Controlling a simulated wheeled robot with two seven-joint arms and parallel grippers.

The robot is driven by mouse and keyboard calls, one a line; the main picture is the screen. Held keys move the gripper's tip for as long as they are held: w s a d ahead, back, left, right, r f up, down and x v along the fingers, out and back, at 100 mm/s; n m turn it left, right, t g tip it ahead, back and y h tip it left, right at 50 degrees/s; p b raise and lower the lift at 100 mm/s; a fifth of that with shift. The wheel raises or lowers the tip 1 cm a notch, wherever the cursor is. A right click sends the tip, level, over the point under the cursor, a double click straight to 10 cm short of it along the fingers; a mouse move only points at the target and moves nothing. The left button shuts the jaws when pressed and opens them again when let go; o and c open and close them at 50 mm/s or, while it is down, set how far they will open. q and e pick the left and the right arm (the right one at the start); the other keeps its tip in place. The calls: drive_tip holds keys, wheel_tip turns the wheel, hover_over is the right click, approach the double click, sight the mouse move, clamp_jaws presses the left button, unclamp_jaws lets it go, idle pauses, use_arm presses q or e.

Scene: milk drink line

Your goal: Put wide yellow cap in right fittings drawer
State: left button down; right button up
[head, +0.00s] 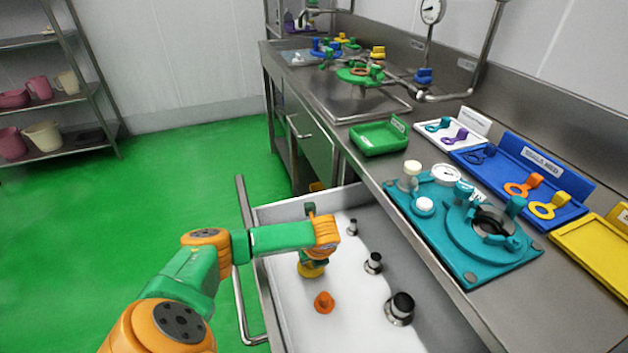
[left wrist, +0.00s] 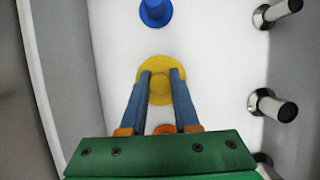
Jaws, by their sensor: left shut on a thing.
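The wide yellow cap (head: 311,271) is low inside the open drawer (head: 261,290), close to its white floor. My left gripper (head: 313,258) reaches down into the drawer and is shut on the cap. In the left wrist view, the two blue fingers of my left gripper (left wrist: 160,82) lie on either side of the yellow cap's raised middle (left wrist: 160,64), with its wide brim showing around them. I cannot tell whether the brim touches the drawer floor. My right gripper is not in view.
In the drawer are an orange cap (head: 324,302), a blue cap (left wrist: 156,11) and several black-topped metal fittings (head: 373,263). The steel counter (head: 467,296) stands right of the drawer. It bears a teal fixture (head: 462,253), a green tray (head: 379,139) and a blue tray (head: 510,160).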

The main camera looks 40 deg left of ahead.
use_arm(q)
drive_tip(key=shift+f, duration=0.9)
drive_tip(key=c, duration=0.6)
unclamp_jaws()
drive_tip(key=shift+c, duration=0.2)
drive_tip(key=p+v, duration=0.1)
drive_tip(key=v, duration=1.1)
